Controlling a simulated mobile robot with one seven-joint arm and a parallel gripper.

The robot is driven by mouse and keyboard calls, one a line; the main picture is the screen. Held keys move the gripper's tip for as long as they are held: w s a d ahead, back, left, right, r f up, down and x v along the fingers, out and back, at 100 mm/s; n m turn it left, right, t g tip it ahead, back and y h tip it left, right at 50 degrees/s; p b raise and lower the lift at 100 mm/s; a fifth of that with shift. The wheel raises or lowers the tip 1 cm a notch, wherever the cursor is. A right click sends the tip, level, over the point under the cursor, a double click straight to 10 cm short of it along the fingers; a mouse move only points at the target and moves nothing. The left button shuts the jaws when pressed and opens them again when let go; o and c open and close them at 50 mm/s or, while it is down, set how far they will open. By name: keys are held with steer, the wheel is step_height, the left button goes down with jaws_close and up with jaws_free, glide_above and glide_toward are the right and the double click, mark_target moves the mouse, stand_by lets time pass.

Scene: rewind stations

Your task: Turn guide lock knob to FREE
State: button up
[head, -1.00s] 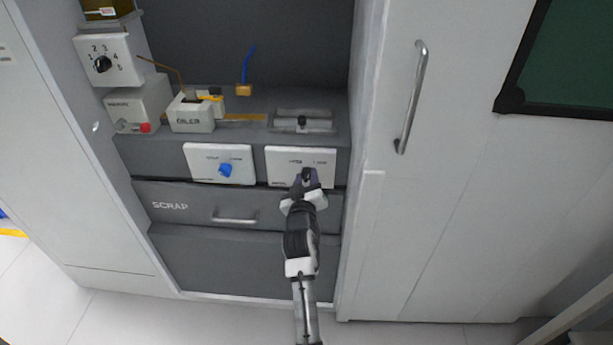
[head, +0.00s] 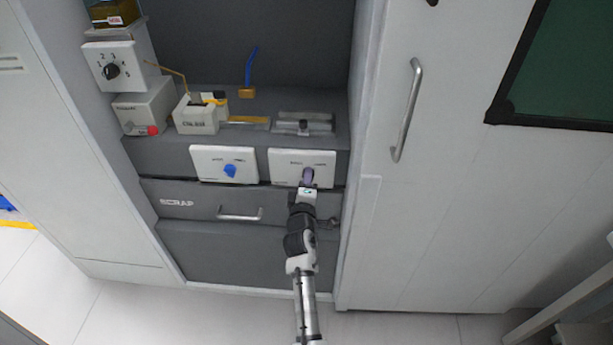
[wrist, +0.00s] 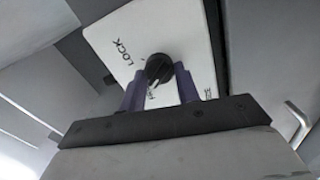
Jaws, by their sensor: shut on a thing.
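The guide lock knob (wrist: 159,67) is a black round knob on a white plate (wrist: 190,40), seen in the wrist view. The plate is marked LOCK at upper left, and a second, partly blocked label sits just below the knob. A white line on the knob points down toward that lower label. My gripper (wrist: 160,76) has its two purple fingers on either side of the knob, shut on it. In the head view my gripper (head: 308,175) is at the right-hand white plate (head: 285,156) and hides the knob.
A similar white plate with a blue knob (head: 230,170) is to the left. Below is the SCRAP drawer with its handle (head: 240,214). A cabinet door with a long handle (head: 406,110) stands at the right. An oiler box (head: 196,117) sits on the ledge above.

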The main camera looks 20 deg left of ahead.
steer(key=shift+n+p, duration=0.45)
steer(key=shift+n, duration=0.45)
steer(key=shift+f, duration=0.1)
steer(key=o, duration=1)
steer(key=shift+s, duration=0.1)
